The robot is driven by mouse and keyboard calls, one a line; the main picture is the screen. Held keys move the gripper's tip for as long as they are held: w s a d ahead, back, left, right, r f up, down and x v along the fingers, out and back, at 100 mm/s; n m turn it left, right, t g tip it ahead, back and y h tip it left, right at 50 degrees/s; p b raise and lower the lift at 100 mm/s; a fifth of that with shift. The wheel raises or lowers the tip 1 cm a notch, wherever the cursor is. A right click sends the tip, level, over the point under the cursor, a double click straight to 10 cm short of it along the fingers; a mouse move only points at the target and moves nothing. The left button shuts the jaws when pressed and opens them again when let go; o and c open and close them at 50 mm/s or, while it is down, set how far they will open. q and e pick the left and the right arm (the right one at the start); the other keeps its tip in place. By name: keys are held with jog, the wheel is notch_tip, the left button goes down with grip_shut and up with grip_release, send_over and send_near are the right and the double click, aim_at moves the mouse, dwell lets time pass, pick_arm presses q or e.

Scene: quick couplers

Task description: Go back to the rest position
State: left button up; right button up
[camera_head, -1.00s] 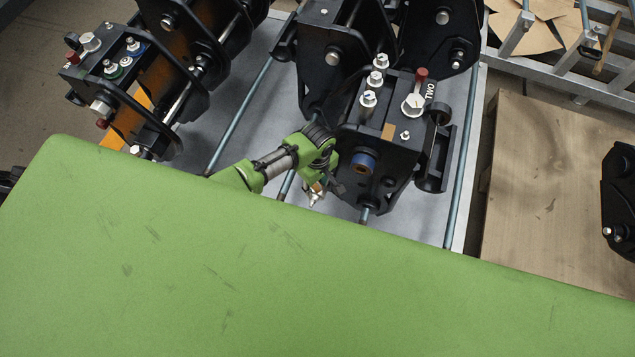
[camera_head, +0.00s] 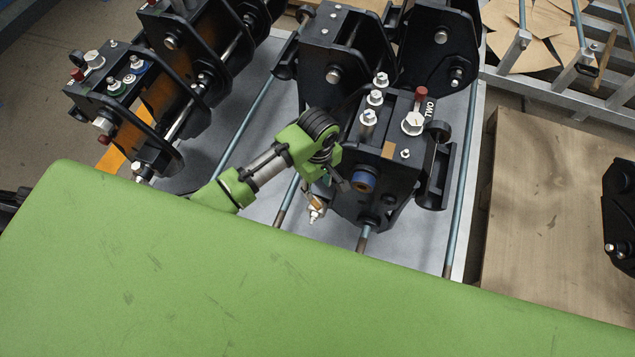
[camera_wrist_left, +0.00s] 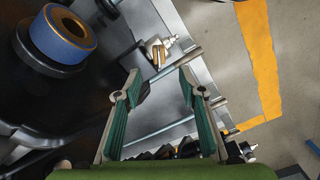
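My left arm reaches in from the lower left in the head view. Its gripper (camera_head: 334,182) is beside the front of the black coupler marked TWO (camera_head: 393,150), close to its blue ring (camera_head: 363,180). Whether they touch is unclear. In the left wrist view, the two fingers with green pads stand apart and nothing is held between them (camera_wrist_left: 160,76). The blue ring also shows at upper left there (camera_wrist_left: 62,36). A small metal fitting (camera_wrist_left: 158,50) lies beyond the fingertips; it shows just below the gripper in the head view (camera_head: 315,211). My right gripper is not in view.
A second black coupler (camera_head: 120,95) stands at upper left. Rods (camera_head: 460,195) run over the grey base plate between and beside the couplers. A wooden pallet (camera_head: 535,205) and a black part (camera_head: 620,200) are at the right. A metal rack (camera_head: 560,85) is at upper right.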

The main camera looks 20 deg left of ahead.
pick_arm(q)
jog(key=shift+r, duration=0.4)
jog(key=s+d+r+m+t+h, duration=0.1)
jog(key=s+r+m+h, duration=0.1)
jog(key=s+m, duration=0.5)
jog(key=s+a+r+m+t+y, duration=0.2)
jog(key=s+a+r+m+t, duration=0.1)
jog(key=s+a+r+m, duration=0.65)
notch_tip(320, 180, down, 26)
jog(key=s+d+n+g, duration=0.1)
jog(key=s+n+g, duration=0.1)
jog(key=n, duration=0.1)
jog(key=s+a+f+g, duration=0.1)
jog(key=s+a+f, duration=0.2)
jog(key=s+f, duration=1.5)
jog(key=shift+s+f, duration=0.15)
